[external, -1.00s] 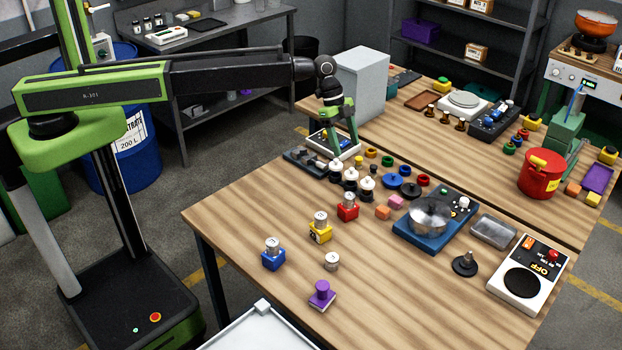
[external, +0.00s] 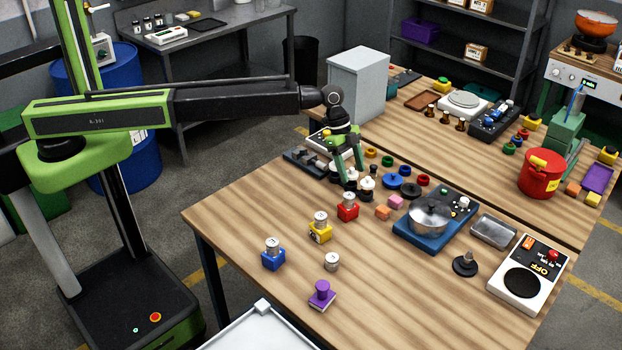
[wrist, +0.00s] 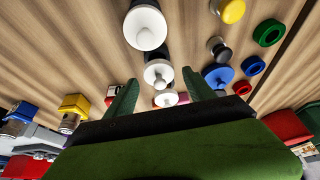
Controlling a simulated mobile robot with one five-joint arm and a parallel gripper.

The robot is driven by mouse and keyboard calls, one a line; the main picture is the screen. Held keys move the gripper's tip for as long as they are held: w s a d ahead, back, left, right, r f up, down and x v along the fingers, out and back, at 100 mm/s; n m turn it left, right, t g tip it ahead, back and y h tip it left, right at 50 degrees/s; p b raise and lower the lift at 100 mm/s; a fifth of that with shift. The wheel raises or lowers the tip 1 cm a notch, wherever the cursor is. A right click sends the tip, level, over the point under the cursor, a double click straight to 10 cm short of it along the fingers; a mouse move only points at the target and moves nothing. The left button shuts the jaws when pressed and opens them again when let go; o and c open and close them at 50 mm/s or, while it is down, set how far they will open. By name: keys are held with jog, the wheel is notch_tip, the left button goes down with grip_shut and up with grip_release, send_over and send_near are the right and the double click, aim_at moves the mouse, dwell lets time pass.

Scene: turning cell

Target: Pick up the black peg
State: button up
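A small dark peg with a grey top (wrist: 219,48) stands upright in the wrist view, right of a row of white-topped black pieces (wrist: 158,72). It looks like the black peg, though its colour is hard to judge. My gripper (wrist: 160,92) is open, its two green fingers apart with nothing held between them. In the external view my gripper (external: 351,178) points down among the white-topped pieces on the wooden table, and it partly hides them. The white-topped pieces lie ahead of and between the fingers in the wrist view; the dark peg is to their right.
A blue knobbed disc (wrist: 219,73) and coloured rings, including a green ring (wrist: 268,32), sit close to the peg. A grey box (external: 358,85) stands behind my gripper.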

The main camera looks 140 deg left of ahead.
grip_shut()
dwell(0.3)
jog(key=shift+r+p, duration=0.55)
jog(key=shift+p, duration=0.05)
notch_tip(320, 180, up, 4)
jog(key=p, duration=0.4)
jog(key=w+d+r+p, duration=0.2)
jog(key=d+r+p, duration=0.3)
jog(key=d, duration=0.6)
jog(key=shift+w+d+r+p, duration=0.2)
jog(key=shift+w+r+p, duration=0.15)
jog(key=shift+r+p, duration=0.1)
